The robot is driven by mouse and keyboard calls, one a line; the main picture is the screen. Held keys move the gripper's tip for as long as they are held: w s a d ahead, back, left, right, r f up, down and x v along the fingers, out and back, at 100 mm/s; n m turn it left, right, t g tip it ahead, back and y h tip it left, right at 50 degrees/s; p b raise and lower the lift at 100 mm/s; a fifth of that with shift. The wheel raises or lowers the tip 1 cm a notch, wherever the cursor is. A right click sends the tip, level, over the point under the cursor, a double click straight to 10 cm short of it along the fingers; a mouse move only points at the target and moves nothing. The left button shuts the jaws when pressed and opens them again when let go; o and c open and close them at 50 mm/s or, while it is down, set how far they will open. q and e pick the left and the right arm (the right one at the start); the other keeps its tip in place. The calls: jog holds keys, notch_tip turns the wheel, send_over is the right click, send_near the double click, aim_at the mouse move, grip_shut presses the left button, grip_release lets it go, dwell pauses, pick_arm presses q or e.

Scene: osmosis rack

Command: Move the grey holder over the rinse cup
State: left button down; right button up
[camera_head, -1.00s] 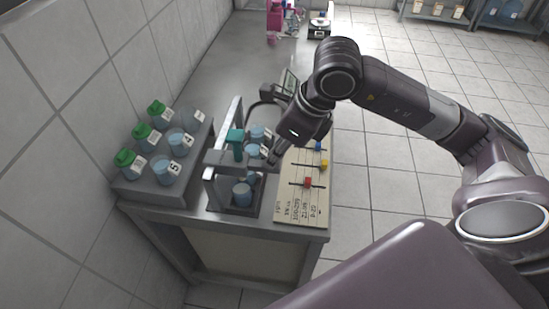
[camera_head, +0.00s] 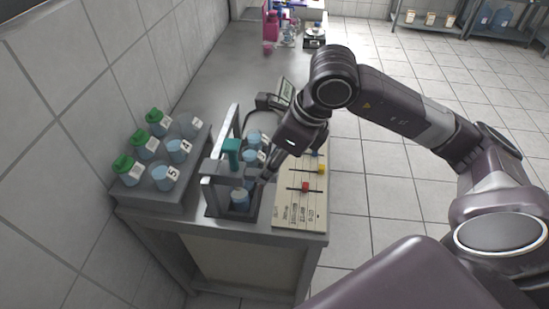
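The grey holder (camera_head: 213,167) is a grey crosspiece on the raised frame of the rack, with a teal part (camera_head: 231,149) upright on it. Several cups of bluish liquid stand in the rack under and beside the frame. The front cup (camera_head: 240,199) is nearest the holder; I cannot tell which one is the rinse cup. My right gripper (camera_head: 264,177) reaches down from the right, with its fingertips close to the holder's right side. The fingers are small and dark, so their opening and any contact are unclear. My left gripper is not in view.
A grey tray (camera_head: 186,189) with green-capped bottles (camera_head: 128,167) and numbered cups (camera_head: 164,178) stands left of the rack. A beige slider panel (camera_head: 302,212) with coloured knobs lies on the right. A small display device (camera_head: 286,90) stands behind. The bench beyond is mostly clear.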

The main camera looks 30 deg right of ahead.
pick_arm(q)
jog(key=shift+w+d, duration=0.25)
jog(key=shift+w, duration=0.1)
pick_arm(e)
jog(key=v, duration=1.2)
jog(key=shift+s+a+f, duration=0.1)
jog(key=shift+s, duration=0.05)
